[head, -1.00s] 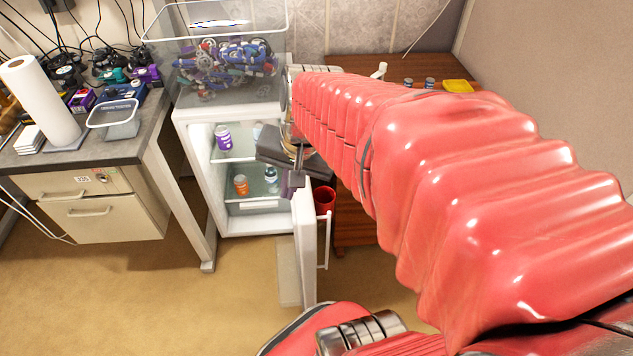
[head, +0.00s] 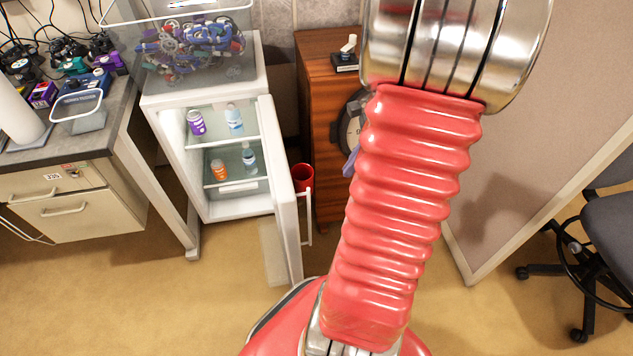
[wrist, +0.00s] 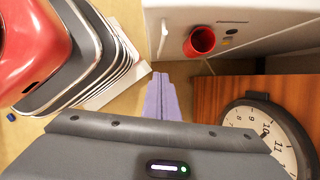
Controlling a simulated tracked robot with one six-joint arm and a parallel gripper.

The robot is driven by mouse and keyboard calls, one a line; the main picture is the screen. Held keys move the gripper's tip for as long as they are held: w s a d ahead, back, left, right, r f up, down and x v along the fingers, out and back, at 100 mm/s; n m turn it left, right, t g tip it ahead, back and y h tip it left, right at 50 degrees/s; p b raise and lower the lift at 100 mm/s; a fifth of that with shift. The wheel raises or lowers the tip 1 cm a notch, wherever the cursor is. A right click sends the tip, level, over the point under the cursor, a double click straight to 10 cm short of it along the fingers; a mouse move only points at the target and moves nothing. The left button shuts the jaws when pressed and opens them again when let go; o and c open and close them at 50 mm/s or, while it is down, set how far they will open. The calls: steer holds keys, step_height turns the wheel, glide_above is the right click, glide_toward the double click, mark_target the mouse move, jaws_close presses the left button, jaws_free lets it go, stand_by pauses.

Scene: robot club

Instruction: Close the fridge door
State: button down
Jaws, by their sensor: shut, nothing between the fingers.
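The small white fridge (head: 176,165) stands at the left centre of the head view with its door (head: 287,200) wide open toward me. The door's handle (head: 307,215) is on its outer face, at right. My gripper (head: 349,162) is mostly hidden behind my arm; only a purple fingertip shows, right of the door. In the wrist view, my gripper's purple fingers (wrist: 161,97) are shut together and empty. They point toward the white door face (wrist: 240,20) and its handle (wrist: 163,40). They appear apart from the door.
A red cup (head: 303,177) is at the door's outer face. A wooden cabinet (head: 325,100) with a clock (wrist: 265,130) stands right of the fridge. Cans and bottles stand on the fridge shelves. A clear bin (head: 190,45) sits on top. Floor left of the door is clear.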

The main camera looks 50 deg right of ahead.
steer(key=shift+f, duration=0.15)
steer(key=w+a+f, duration=0.5)
steer(key=f, duration=0.4)
steer(key=shift+w+a, duration=0.15)
steer(key=shift+a, duration=0.1)
stand_by(0.4)
